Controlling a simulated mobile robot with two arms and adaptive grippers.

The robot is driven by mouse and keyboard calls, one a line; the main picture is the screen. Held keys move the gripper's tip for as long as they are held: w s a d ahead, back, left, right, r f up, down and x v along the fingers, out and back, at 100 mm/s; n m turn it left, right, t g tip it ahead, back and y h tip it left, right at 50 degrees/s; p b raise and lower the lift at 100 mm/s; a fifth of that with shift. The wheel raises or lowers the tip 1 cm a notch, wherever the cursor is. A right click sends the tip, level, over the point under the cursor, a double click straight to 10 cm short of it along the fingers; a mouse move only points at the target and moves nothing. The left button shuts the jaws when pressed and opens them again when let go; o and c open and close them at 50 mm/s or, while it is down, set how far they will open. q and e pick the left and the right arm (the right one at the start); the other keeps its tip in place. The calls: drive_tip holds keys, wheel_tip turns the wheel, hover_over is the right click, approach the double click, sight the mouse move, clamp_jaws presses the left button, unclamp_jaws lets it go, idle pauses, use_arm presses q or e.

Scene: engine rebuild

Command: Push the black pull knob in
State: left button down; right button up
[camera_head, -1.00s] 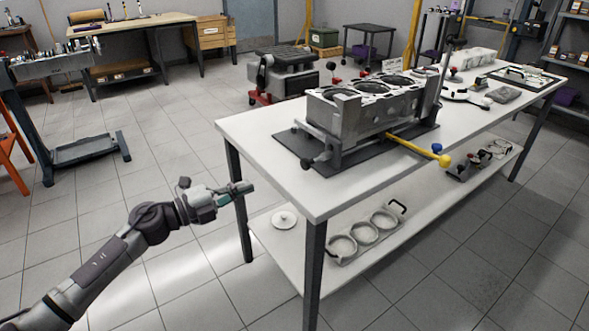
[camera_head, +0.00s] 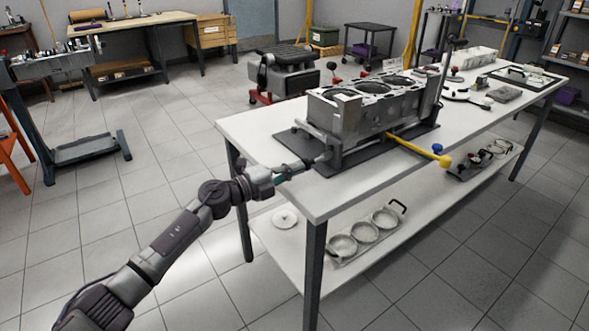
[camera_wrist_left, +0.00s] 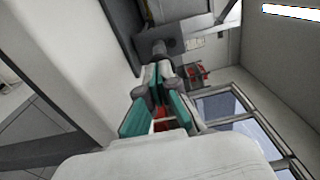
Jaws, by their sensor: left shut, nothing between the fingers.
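The engine block (camera_head: 365,108) sits in a grey fixture on a dark mat on the white workbench. The pull knob is at the fixture's near left end, mostly hidden behind my fingertips in the head view. I cannot tell whether the tips touch the knob. My right gripper is not in view.
The workbench (camera_head: 255,126) has its near left edge under my left gripper. A yellow-handled lever (camera_head: 425,152) sticks out of the fixture's front. The lower shelf holds ring-shaped parts (camera_head: 364,233) and a white disc (camera_head: 285,219).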

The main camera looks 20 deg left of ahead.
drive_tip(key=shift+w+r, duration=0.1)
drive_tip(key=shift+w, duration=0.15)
use_arm(q)
drive_tip(key=shift+w+d+r, duration=0.15)
drive_tip(key=shift+w+d, duration=0.05)
drive_tip(key=shift+w, duration=0.1)
drive_tip(key=shift+w+d, duration=0.35)
drive_tip(key=shift+w, duration=0.15)
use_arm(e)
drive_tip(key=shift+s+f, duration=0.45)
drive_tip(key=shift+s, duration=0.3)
use_arm(q)
drive_tip(key=shift+s, duration=0.1)
drive_tip(key=shift+s+a, duration=0.2)
drive_tip(key=shift+a, duration=0.05)
drive_tip(key=v, duration=1.1)
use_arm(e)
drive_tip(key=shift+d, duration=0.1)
